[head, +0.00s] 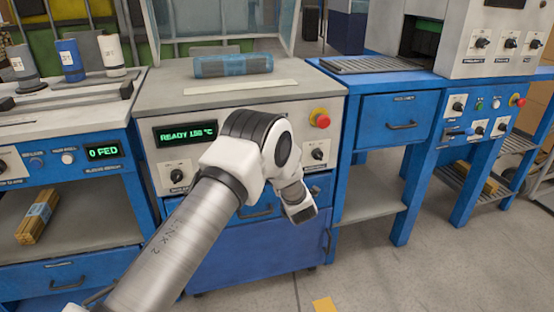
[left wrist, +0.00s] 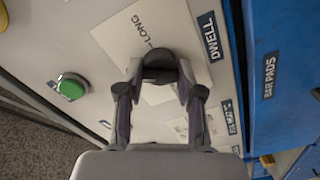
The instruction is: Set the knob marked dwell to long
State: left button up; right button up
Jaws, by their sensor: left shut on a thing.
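In the left wrist view a dark round knob (left wrist: 159,60) stands on a pale plate (left wrist: 128,36). A blue label reading DWELL (left wrist: 210,37) is beside the plate. The word LONG is printed on the plate near the knob, with a short tick. My left gripper (left wrist: 160,80) is shut on this knob, a finger on each side. The knob's pointer is hidden, so its setting cannot be read. In the head view my left arm reaches across the middle machine's panel (head: 231,119); its fingers and the held knob are hidden there. My right gripper is not in view.
A green button (left wrist: 71,87) is near the held knob. A blue drawer front labelled BAR PADS (left wrist: 275,60) borders the panel. In the head view, a red stop button (head: 321,118), another knob (head: 317,154) and a green display (head: 187,134) are close to my arm.

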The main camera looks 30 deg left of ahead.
pick_arm(q)
jog(key=shift+d+m+p, duration=0.1)
jog(key=shift+m+p, duration=2.75)
jog(key=shift+m, duration=3.25)
jog(key=o, duration=1.2)
jog(key=shift+c, duration=0.2)
jog(key=v, duration=1.2)
